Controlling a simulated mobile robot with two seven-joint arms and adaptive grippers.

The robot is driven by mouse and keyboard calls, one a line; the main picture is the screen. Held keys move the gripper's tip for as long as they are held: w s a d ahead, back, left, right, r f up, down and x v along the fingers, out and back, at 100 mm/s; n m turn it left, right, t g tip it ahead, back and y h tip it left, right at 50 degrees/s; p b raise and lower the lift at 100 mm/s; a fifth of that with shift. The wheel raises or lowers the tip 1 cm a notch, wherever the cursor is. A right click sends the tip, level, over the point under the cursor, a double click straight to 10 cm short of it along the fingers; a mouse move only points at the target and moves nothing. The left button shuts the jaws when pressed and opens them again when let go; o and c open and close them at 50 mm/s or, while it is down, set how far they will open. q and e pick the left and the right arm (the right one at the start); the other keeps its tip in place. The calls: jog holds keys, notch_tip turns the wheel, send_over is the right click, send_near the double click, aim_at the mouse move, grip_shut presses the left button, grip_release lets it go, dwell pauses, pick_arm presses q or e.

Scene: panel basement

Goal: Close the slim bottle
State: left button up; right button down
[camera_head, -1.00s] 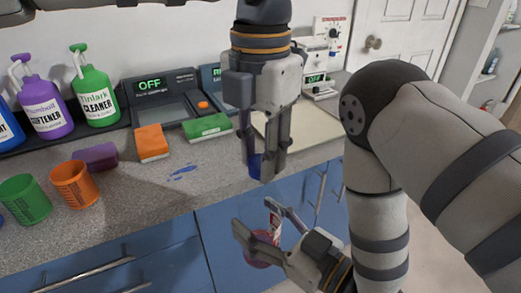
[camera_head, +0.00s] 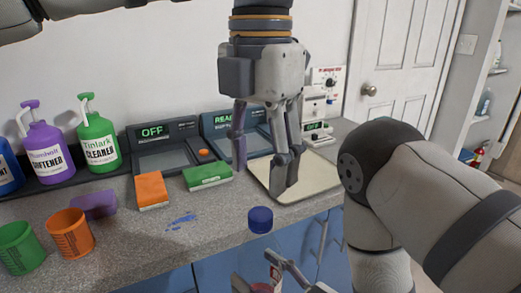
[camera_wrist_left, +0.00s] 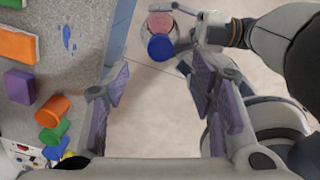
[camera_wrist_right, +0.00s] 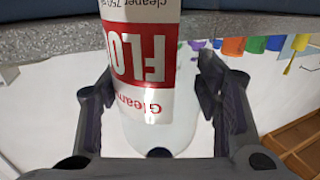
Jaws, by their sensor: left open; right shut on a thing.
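The cap (camera_wrist_left: 160,47) also shows in the left wrist view, over the bottle. My left gripper (camera_head: 262,172) is open and empty, pointing down above the cap and apart from it.
The counter (camera_head: 215,225) edge is just behind the bottle. On it are orange (camera_head: 151,190) and green (camera_head: 207,177) sponges, a purple block (camera_head: 93,205), orange (camera_head: 70,233) and green (camera_head: 21,248) cups, and a pale tray (camera_head: 318,178). Cleaner bottles (camera_head: 100,145) stand at the back left.

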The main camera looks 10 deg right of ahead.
pick_arm(q)
notch_tip(320, 180, up, 5)
jog(key=shift+f, duration=0.15)
dwell(0.3)
